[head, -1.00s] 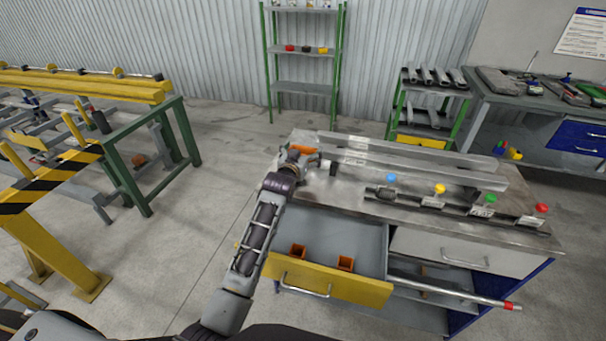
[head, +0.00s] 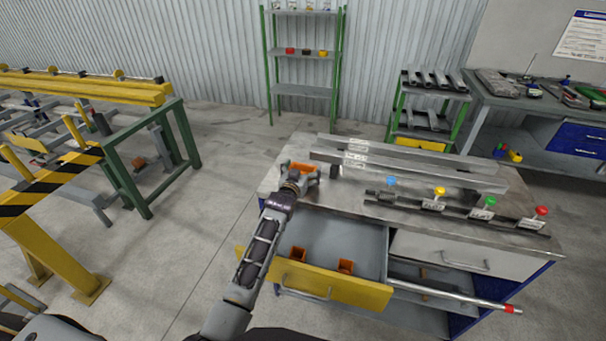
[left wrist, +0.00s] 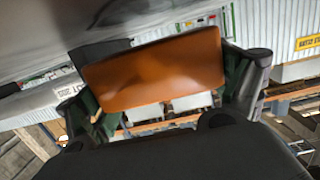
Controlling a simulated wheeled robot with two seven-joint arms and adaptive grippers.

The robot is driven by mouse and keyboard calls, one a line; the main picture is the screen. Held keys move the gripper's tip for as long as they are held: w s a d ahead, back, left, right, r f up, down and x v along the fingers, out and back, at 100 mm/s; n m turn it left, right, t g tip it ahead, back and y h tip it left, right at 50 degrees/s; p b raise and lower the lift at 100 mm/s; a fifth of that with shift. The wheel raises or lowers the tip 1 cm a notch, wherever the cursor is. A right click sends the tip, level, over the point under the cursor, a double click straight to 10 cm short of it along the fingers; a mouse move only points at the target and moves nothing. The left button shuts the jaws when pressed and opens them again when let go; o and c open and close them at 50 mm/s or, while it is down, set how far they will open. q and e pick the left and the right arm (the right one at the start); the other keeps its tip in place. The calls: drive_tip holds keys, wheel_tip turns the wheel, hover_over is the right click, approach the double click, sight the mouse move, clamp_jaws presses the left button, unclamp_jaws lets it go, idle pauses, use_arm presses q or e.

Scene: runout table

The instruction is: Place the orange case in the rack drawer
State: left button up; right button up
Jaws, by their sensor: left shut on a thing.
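The orange case (head: 303,168) is at the left end of the grey worktop, between the fingers of my left gripper (head: 304,172). In the left wrist view the case (left wrist: 155,70) fills the middle between the two fingers, and my left gripper (left wrist: 165,90) is shut on it. I cannot tell whether the case is touching the worktop. The rack drawer (head: 325,284), with a yellow front, is pulled open below and nearer than the gripper. Two small orange-brown pieces (head: 346,266) are in it. My right gripper is not in view.
Long grey bars (head: 410,165) lie along the back of the worktop. A dark rail with colored knobs (head: 455,205) stands at the front right. A metal rod with a red end (head: 455,298) sticks out right of the drawer. The drawer's middle (head: 345,240) is bare.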

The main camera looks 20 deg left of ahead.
use_arm(q)
drive_tip(key=shift+f, duration=0.9)
drive_tip(key=shift+f, duration=0.15)
drive_tip(key=o, duration=0.8)
drive_tip(key=shift+c, duration=0.2)
drive_tip(key=shift+s, duration=0.1)
drive_tip(key=s+r, duration=0.2)
drive_tip(key=s, duration=0.9)
drive_tip(key=shift+s+a, duration=0.2)
drive_tip(key=shift+s, duration=0.15)
